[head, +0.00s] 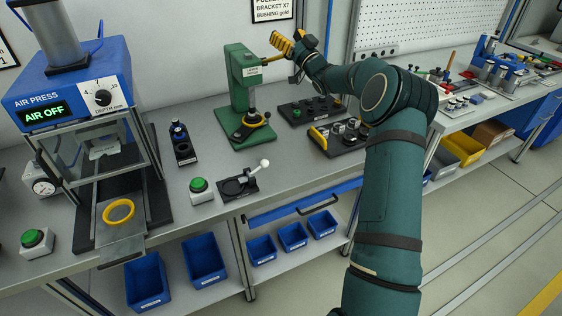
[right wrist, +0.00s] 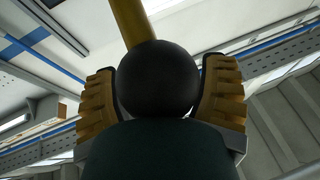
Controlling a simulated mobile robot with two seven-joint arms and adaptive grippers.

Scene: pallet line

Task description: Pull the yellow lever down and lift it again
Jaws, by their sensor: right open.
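The green press (head: 238,88) stands upright on the bench in the head view. In the right wrist view its yellow lever (right wrist: 131,22) comes in from the top and ends in a black ball knob (right wrist: 158,78). My right gripper (head: 282,43) is at the upper right of the press, beside its head. In the right wrist view its ridged yellow fingers are open, one on each side of the knob, and the knob sits between them. My left gripper is not in view.
A black part tray (head: 303,111) and another black tray (head: 343,146) with parts lie right of the press, under my right arm. A small white-knobbed toggle (head: 263,163) and a green button (head: 200,186) are in front. The blue air press (head: 70,82) stands left.

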